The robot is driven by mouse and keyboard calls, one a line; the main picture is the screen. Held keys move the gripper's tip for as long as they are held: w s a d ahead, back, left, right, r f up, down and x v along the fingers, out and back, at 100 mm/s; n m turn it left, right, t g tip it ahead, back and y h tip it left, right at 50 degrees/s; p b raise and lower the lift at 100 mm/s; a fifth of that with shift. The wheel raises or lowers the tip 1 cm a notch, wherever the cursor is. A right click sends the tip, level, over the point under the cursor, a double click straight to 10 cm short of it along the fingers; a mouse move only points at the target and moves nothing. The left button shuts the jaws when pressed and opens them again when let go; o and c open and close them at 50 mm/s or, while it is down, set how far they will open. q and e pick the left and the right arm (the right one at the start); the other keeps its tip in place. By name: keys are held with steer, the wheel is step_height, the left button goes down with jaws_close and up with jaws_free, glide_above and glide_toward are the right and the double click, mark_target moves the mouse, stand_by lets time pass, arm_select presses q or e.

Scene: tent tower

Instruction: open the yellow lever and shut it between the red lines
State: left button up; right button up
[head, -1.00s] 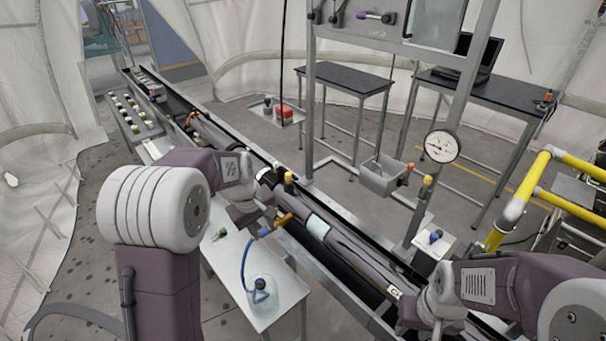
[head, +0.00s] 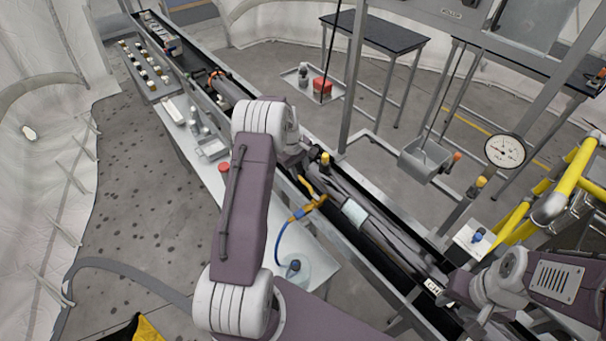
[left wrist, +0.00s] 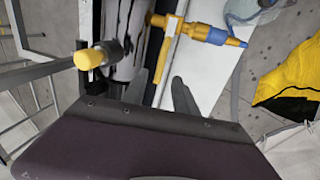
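The yellow lever (head: 306,186) is on a valve beside the long dark tube, with a blue hose (head: 279,240) running down from its fitting. In the left wrist view the lever (left wrist: 167,60) points toward my left gripper (left wrist: 161,93), whose two grey fingers are apart, with the lever's end between them or just ahead; contact cannot be told. In the head view my left gripper (head: 298,166) is by the lever, its fingers partly hidden. The round white gauge (head: 505,150) has small red marks. My right gripper (head: 452,291) is low at the right by the tube; its fingers are unclear.
A yellow-capped knob (left wrist: 90,58) stands close to the left fingers. The long trough (head: 370,262) runs diagonally under the tube. A side table (head: 185,160) holds small trays and bottles. Yellow pipes (head: 570,180) stand at the right. A yellow-black item (left wrist: 292,80) lies on the floor.

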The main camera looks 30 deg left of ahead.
mark_target(303, 180)
arm_select(q)
steer(key=f, duration=0.2)
steer(key=f+p, duration=0.1)
steer(key=f, duration=0.1)
steer(key=shift+w+d, duration=0.2)
steer(key=shift+w, duration=0.15)
steer(key=shift+d+f, duration=0.1)
steer(key=shift+f, duration=0.05)
steer(key=shift+f, duration=0.1)
jaws_close()
steer(key=shift+w, duration=0.1)
stand_by(0.7)
